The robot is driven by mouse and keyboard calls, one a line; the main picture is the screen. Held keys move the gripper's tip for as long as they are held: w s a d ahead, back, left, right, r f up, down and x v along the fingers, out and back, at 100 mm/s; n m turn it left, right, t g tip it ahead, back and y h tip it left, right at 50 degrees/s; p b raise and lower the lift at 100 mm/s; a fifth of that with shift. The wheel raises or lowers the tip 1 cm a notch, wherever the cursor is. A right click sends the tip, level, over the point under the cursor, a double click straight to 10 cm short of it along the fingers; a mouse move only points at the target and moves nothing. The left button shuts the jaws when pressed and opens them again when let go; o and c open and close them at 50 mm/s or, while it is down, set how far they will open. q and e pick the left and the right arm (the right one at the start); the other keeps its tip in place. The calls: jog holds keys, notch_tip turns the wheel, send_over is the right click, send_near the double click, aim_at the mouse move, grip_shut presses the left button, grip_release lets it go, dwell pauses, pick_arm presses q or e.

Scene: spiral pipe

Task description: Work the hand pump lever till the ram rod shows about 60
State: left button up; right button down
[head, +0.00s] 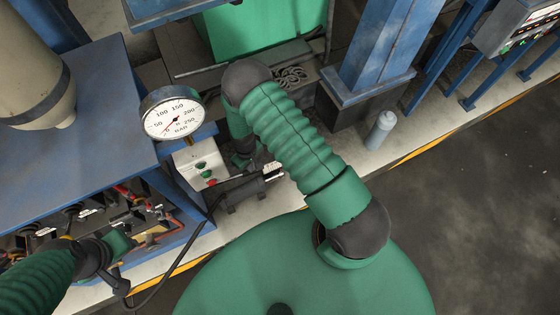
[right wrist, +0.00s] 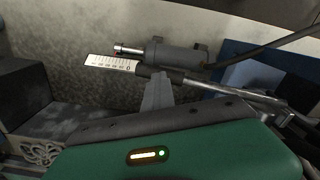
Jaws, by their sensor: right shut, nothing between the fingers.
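The pump's dark ram cylinder (right wrist: 178,56) lies across the right wrist view. A short bright ram rod (right wrist: 128,50) sticks out of its left end above a white scale (right wrist: 110,63); the figures are too small to read surely. The lever (right wrist: 225,91), a silver bar with a dark grip, runs just below. My right gripper (right wrist: 157,84) is shut and empty, its tip overlapping the dark grip; contact cannot be told. In the head view the ram cylinder (head: 243,190) lies beside the white button box (head: 200,163). My left gripper (head: 120,262) is at lower left, its jaws unclear.
A round gauge (head: 173,115) stands above the button box, its red needle near the low end. A blue bench (head: 100,120) and an open bay with wires (head: 145,215) are at left. A grey bottle (head: 380,130) stands at right. A black hose runs from the box area.

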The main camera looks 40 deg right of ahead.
notch_tip(320, 180, up, 9)
jog(key=p, duration=0.8)
jog(key=shift+d+r, duration=0.15)
dwell(1.3)
